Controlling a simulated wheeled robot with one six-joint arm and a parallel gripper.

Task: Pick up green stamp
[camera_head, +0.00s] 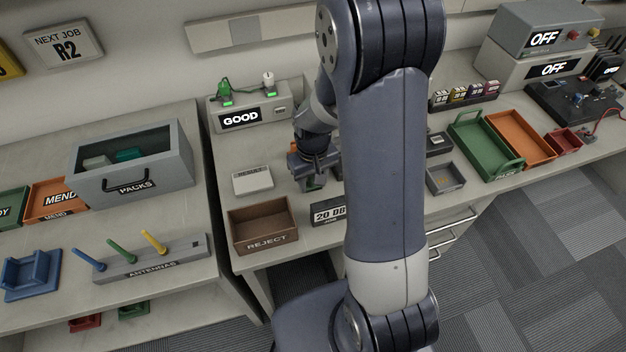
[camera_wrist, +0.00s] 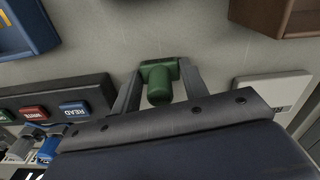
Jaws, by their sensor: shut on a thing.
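The green stamp (camera_wrist: 158,83) sits between the two fingers of my gripper (camera_wrist: 160,88) in the wrist view. The fingers touch it on both sides, and it appears upright close to the worktop. In the head view my gripper (camera_head: 312,172) is low over the middle bench, just right of the white RESULT block (camera_head: 252,179). There the stamp is mostly hidden by the gripper, with a bit of green showing under the fingers.
The brown REJECT tray (camera_head: 263,241) and a 20 DB sign (camera_head: 328,213) stand at the bench front. The GOOD unit (camera_head: 276,114) stands behind. A READ/WRITE button panel (camera_wrist: 58,97) lies left of the fingers in the wrist view. My arm hides part of the bench.

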